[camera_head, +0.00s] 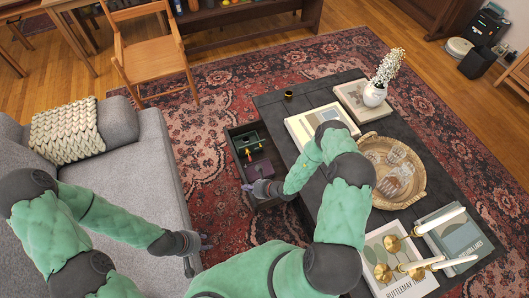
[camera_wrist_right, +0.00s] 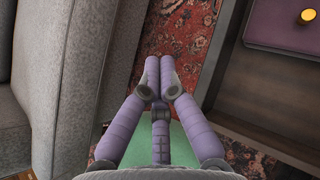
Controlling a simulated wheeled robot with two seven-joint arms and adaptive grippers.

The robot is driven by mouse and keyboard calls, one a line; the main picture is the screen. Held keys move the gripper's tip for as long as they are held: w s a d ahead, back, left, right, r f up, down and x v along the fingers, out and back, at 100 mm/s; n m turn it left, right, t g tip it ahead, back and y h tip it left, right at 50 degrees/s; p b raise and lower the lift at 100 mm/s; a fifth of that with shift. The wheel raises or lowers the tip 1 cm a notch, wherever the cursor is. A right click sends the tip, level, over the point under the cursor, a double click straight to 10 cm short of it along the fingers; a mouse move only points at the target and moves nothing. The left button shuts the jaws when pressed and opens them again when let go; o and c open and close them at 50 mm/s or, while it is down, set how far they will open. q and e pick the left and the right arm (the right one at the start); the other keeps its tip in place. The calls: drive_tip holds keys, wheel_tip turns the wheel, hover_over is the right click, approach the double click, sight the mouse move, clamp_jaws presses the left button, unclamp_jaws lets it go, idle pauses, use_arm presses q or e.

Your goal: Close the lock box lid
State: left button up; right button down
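A small dark green box (camera_head: 246,141) sits in the open drawer of the dark coffee table. A flat purple panel (camera_head: 261,171) lies beside it, toward me. It may be the box's lid, but I cannot tell if they are joined. The panel also shows in the right wrist view (camera_wrist_right: 270,22), with a yellow knob (camera_wrist_right: 307,16). My right gripper (camera_head: 257,187) is at the drawer's near left edge, apart from the panel. Its purple fingers (camera_wrist_right: 160,68) are together and empty. My left gripper (camera_head: 204,242) is by the sofa's front; its fingers are too small to read.
A grey sofa (camera_head: 160,170) is on the left. The coffee table (camera_head: 290,102) carries books, a vase (camera_head: 374,94), a wicker tray (camera_head: 419,182) and candlesticks. A strip of rug (camera_head: 207,150) between sofa and drawer is clear.

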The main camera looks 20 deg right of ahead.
drive_tip(key=w+d+f+m+t+h, duration=0.1)
drive_tip(key=w+d+m+t+h, duration=0.2)
drive_tip(key=d, duration=0.5)
drive_tip(key=w+d+f+m+t+h, duration=0.1)
drive_tip(key=w+d+f+m+h, duration=0.1)
drive_tip(key=d+m+h, duration=0.45)
drive_tip(key=w+f+b, duration=0.1)
drive_tip(key=w, duration=0.1)
drive_tip(key=w+d+f+n+y+b, duration=0.1)
drive_tip(key=w+f, duration=0.1)
drive_tip(key=w, duration=0.1)
drive_tip(key=w+d+f+n+y+b, duration=0.1)
drive_tip(key=w+b, duration=0.1)
drive_tip(key=shift+w+f, duration=0.25)
drive_tip(key=w, duration=0.1)
drive_tip(key=w+b, duration=0.1)
drive_tip(key=w, duration=0.1)
drive_tip(key=shift+w+r, duration=0.15)
drive_tip(key=shift+r, duration=0.1)
drive_tip(key=shift+w+d+r+b, duration=0.1)
drive_tip(key=shift+w+r+b, duration=0.1)
drive_tip(key=shift+w+b, duration=0.3)
drive_tip(key=shift+w, duration=0.1)
drive_tip(key=shift+r, duration=0.1)
